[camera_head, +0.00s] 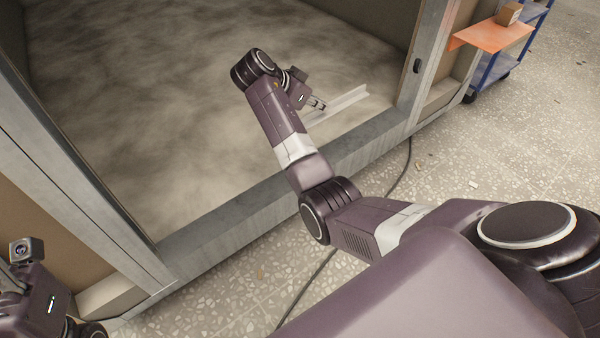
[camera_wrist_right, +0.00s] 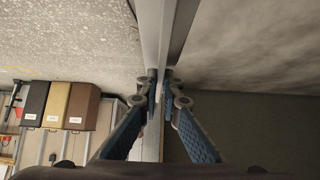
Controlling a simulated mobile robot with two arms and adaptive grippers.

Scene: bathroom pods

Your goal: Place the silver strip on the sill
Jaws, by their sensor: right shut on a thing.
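The silver strip (camera_head: 342,103) is a thin, pale, angled metal piece near the right end of the pod opening. My right gripper (camera_head: 320,104) is shut on it near its left part. In the right wrist view the strip (camera_wrist_right: 166,42) runs up from between the two fingertips (camera_wrist_right: 159,80). The sill (camera_head: 235,220) is the long grey threshold along the pod's front. The strip appears just on the inner side of the sill, roughly parallel to it; I cannot tell whether they touch. My left gripper (camera_head: 14,278) is at the lower left, partly cut off, away from the strip.
Upright frame posts stand at the left (camera_head: 70,165) and right (camera_head: 424,65) of the opening. The mottled pod floor (camera_head: 170,90) is bare. A blue cart with an orange top (camera_head: 490,37) stands at upper right. A dark cable (camera_head: 392,190) lies outside the sill.

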